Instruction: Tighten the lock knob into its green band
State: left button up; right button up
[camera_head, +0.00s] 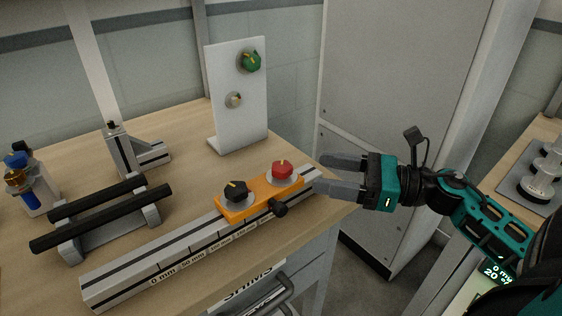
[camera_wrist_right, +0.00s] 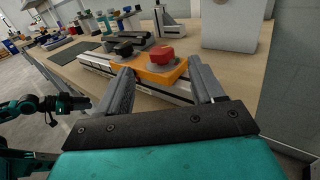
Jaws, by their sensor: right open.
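An orange carriage (camera_head: 255,197) sits on a grey rail (camera_head: 150,272) marked in mm. In the wrist view the red knob (camera_wrist_right: 161,55) shows ahead, between the fingers. My left gripper (camera_wrist_right: 78,103) is small there, its fingers unclear.
A stand with two black bars (camera_head: 95,215) is left of the rail. The wooden table (camera_head: 180,190) ends near my right gripper.

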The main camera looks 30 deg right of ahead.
aim_at(280, 164)
jog(key=x, duration=0.8)
jog(key=shift+w+a+p, duration=0.1)
jog(key=shift+p, duration=0.25)
jog(key=shift+w+a, duration=0.4)
jog(key=shift+w, duration=0.05)
